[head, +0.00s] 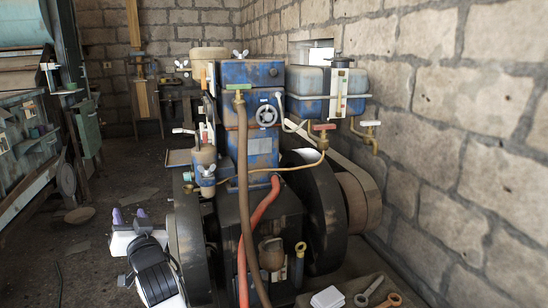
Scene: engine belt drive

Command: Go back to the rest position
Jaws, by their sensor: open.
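My gripper (130,216) is at the lower left of the head view, with two purple fingertips pointing up and away. The fingertips stand apart with nothing visible between them. My white and black arm leads up to it from the bottom edge. The gripper appears left of the engine (262,150), in front of the dark floor. The engine is blue on top and black below, with large dark flywheels on both sides. A belt pulley (358,202) with a brown face shows at the engine's right, partly hidden by the right flywheel (318,210).
A bench with shelves (30,150) lines the left side. A block wall (450,130) runs along the right. A tray (345,285) with a white block and ring-ended tools is at the bottom right. Open floor (95,260) lies between bench and engine.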

